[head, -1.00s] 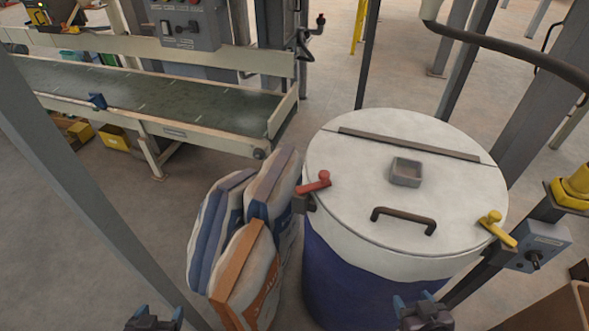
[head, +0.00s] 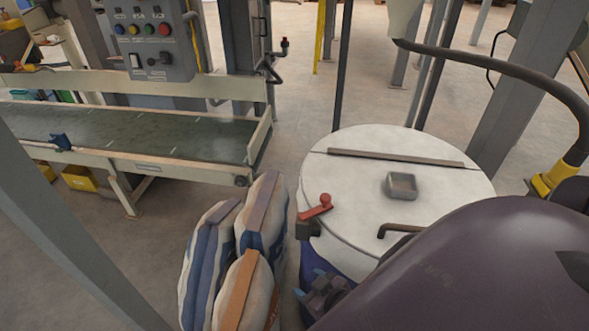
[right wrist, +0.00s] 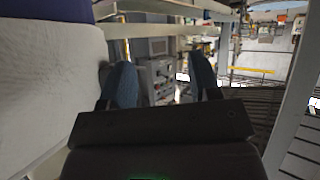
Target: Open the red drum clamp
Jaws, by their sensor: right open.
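The red drum clamp (head: 316,207) is a small red lever with a round knob at the left rim of the drum lid, lying over the lid's edge on a dark bracket. The drum (head: 350,245) has a white lid with a dark handle (head: 398,229) and a blue lower body. My right gripper (head: 322,292) is low beside the drum's left front, below the red clamp and apart from it. In the right wrist view its two blue fingers (right wrist: 160,85) are spread with nothing between them, and the white drum side fills the left. My left gripper is not in view.
Several filled sacks (head: 238,250) stand just left of the drum, close to my right gripper. A grey square cup (head: 401,186) sits on the lid. A conveyor (head: 150,135) with a control box (head: 156,45) is at the back left.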

